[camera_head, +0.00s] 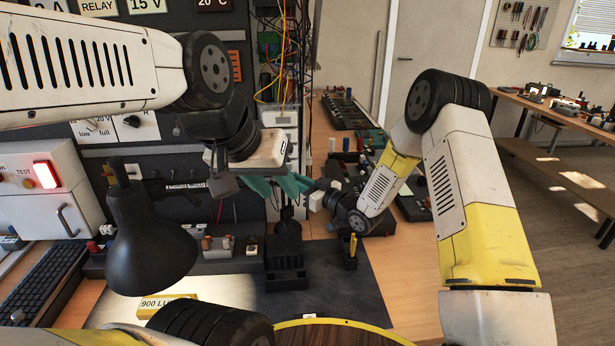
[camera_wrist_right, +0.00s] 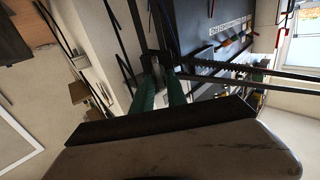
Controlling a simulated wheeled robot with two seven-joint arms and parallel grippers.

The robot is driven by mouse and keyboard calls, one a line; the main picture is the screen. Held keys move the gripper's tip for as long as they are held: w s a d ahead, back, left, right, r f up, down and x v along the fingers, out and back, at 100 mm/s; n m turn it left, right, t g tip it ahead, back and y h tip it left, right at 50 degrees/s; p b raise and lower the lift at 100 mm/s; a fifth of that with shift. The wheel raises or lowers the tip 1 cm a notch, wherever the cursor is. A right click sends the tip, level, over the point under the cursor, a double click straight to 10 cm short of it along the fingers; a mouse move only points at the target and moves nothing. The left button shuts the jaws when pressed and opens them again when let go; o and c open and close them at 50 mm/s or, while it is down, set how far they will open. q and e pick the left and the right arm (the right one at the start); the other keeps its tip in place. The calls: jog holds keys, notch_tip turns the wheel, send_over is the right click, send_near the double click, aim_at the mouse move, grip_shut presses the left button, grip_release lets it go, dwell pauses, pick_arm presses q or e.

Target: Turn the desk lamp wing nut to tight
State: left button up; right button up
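The desk lamp's black shade (camera_head: 150,235) hangs at the left in the head view. A black post on a ridged black base (camera_head: 287,278) stands on the dark mat. My left gripper (camera_head: 262,188) reaches down near the top of this post, its teal fingers partly hidden. My right gripper (camera_head: 294,186) comes in from the right at about the same height, close to the left one. In the right wrist view its green fingers (camera_wrist_right: 161,88) stand a little apart beside a dark upright part. The wing nut cannot be made out; whether either gripper touches it is unclear.
A yellow 900-lumen label (camera_head: 167,304) lies under the shade. A keyboard (camera_head: 45,290) and a white box with a lit red switch (camera_head: 47,174) are at the left. Small devices and a dark holder (camera_head: 351,255) stand around the mat. Wires hang on the wall panel behind.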

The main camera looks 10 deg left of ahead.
grip_shut()
jog(key=shift+w+d+f+m, duration=0.1)
jog(key=shift+w+f+m, duration=0.1)
jog(key=shift+m, duration=2.75)
jog(key=shift+w+d+f+m, duration=0.1)
jog(key=shift+f+m, duration=0.15)
jog(key=shift+m, duration=2.65)
jog(key=shift+w+d+f+m, duration=0.1)
jog(key=shift+w+f+m, duration=0.1)
jog(key=shift+m, duration=2.75)
jog(key=shift+s, duration=0.1)
jog(key=shift+o, duration=2)
grip_release()
